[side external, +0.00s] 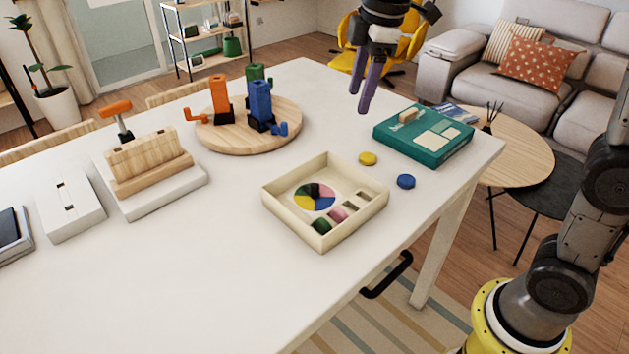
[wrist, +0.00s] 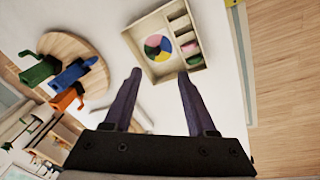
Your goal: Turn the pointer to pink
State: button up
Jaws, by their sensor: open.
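A shallow cream tray (side external: 283,203) on the white table holds a round colour wheel (side external: 306,204) with pink, yellow, blue and green sectors. A small black pointer (side external: 315,190) sits on the wheel; I cannot tell surely which colour it points to. The wheel also shows in the wrist view (wrist: 158,47). Compartments along one side of the tray hold a green disc (side external: 321,226) and a pink disc (side external: 338,214); others look empty. My gripper (side external: 359,102) is open and empty, high above the table and apart from the tray. Its purple fingers also show in the wrist view (wrist: 160,74).
A yellow disc (side external: 367,158) and a blue disc (side external: 405,181) lie loose beside the tray. A teal box (side external: 447,148) lies near the table's right corner. A round wooden board (side external: 219,144) carries orange, blue and green mechanisms. The table's front left is clear.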

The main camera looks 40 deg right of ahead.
jog(key=w+a+f+g, duration=0.1)
jog(key=w+a+f, duration=0.1)
jog(key=w+f, duration=0.25)
jog(key=n+g, duration=0.1)
send_near(315, 185)
notch_tip(315, 185, down, 9)
jog(key=shift+w+a, duration=0.1)
jog(key=shift+c, duration=0.2)
grip_shut()
